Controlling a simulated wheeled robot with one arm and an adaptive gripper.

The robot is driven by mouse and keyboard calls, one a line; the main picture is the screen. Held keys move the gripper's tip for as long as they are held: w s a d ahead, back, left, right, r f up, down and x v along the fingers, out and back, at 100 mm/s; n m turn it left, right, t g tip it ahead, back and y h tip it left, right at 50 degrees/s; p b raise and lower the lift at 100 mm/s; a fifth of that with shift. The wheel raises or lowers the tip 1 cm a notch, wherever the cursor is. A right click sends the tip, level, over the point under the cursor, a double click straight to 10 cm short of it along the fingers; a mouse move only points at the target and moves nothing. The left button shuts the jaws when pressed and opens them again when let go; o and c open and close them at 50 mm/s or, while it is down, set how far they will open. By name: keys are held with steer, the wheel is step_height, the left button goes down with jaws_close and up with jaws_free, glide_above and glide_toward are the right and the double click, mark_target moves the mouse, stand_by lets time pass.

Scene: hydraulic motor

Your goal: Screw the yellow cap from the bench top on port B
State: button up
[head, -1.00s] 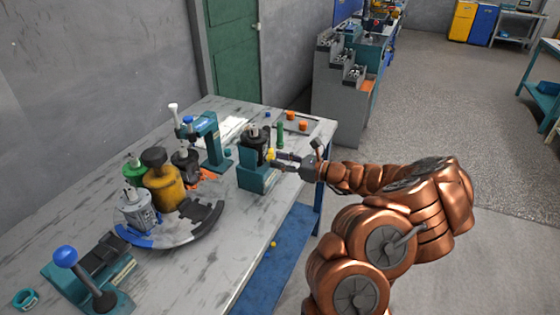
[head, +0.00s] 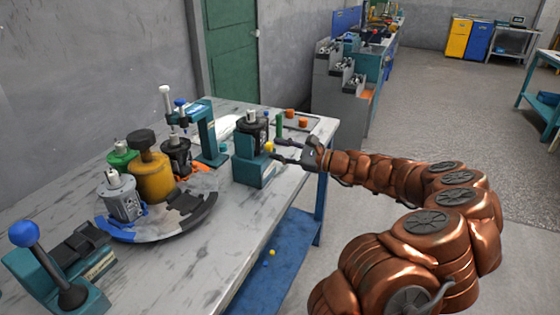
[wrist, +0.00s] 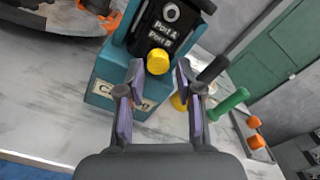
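The black motor (wrist: 170,25) stands in a teal fixture (wrist: 105,75) and carries printed Port A and Port B labels. A yellow cap (wrist: 158,61) sits on the motor's face just below the labels; it also shows in the head view (head: 269,146). My gripper (wrist: 160,72) is open, with one finger on each side of the cap and visible gaps to it. In the head view my gripper (head: 278,151) is at the right of the fixture. Another yellow piece (wrist: 178,102) is partly hidden behind the right finger.
A green post (wrist: 230,103) and a dark rod stand close right of my gripper. Orange pieces (head: 303,122) lie at the bench's far right. A round carousel (head: 190,225) with several motors is to the left. Small yellow pieces (head: 272,252) lie on the blue lower shelf.

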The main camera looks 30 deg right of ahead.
steer(key=shift+f+n+b, duration=0.1)
steer(key=shift+n+b, duration=0.6)
steer(key=shift+b, duration=0.4)
steer(key=shift+a+r, duration=0.1)
steer(key=shift+r, duration=0.1)
jaws_close()
steer(key=shift+r+m+p, duration=0.2)
steer(key=shift+m+p, duration=0.1)
steer(key=shift+p, duration=0.75)
